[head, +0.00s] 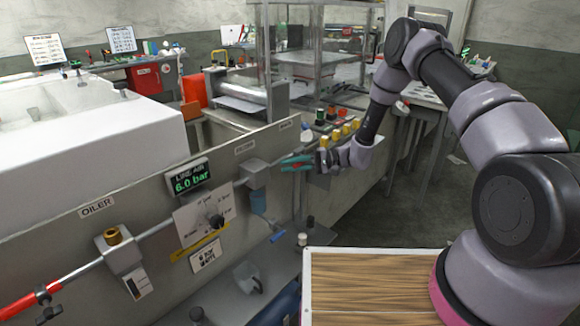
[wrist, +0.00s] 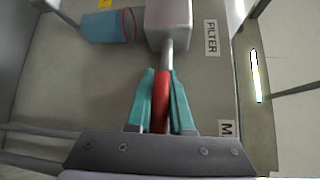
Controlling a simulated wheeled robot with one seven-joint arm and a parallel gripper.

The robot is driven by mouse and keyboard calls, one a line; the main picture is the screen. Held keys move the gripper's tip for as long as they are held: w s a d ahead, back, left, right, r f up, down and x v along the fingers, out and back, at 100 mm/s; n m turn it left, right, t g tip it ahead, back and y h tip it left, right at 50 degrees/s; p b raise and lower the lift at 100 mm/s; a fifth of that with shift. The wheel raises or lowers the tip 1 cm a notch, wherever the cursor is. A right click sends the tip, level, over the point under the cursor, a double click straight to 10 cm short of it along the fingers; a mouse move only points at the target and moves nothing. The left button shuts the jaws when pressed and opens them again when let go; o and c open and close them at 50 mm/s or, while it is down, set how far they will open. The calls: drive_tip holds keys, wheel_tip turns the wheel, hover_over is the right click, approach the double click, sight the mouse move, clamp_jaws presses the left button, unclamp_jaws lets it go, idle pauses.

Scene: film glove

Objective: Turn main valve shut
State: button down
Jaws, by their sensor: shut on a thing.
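The main valve's red handle (wrist: 161,100) lies between the teal fingers of my gripper (wrist: 161,98) in the wrist view. The gripper is shut on it. The handle lies in line with the grey pipe (wrist: 168,50) that runs to the filter block. In the head view my gripper (head: 294,163) is at the panel, just below the MAIN label (head: 286,124) and right of the filter block (head: 256,174). There the handle and valve body are mostly hidden by the fingers and wrist. The line air display (head: 190,177) reads 6.0 bar.
A blue filter bowl (wrist: 108,26) is close to my gripper. Another red handle (head: 28,302) is on the pipe at far left. Yellow fittings (head: 346,130) line the ledge above my wrist.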

drive_tip(key=shift+w+d+r+m+t+y, duration=1.05)
drive_tip(key=shift+m+t, duration=1.4)
drive_tip(key=shift+m, duration=1.4)
drive_tip(key=shift+w+d+r+m+t+y, duration=0.5)
drive_tip(key=shift+r+m+t+y, duration=0.9)
drive_tip(key=shift+m+t, duration=1.75)
drive_tip(key=shift+w+d+r+m+t+y, duration=0.55)
drive_tip(key=shift+w+r+m+t+y, duration=0.75)
drive_tip(key=shift+m, duration=3.3)
drive_tip(key=shift+s+f+t, duration=0.2)
drive_tip(key=shift+s+t, duration=0.05)
drive_tip(key=shift+t, duration=0.35)
drive_tip(key=c, duration=0.8)
unclamp_jaws()
drive_tip(key=shift+d, duration=0.1)
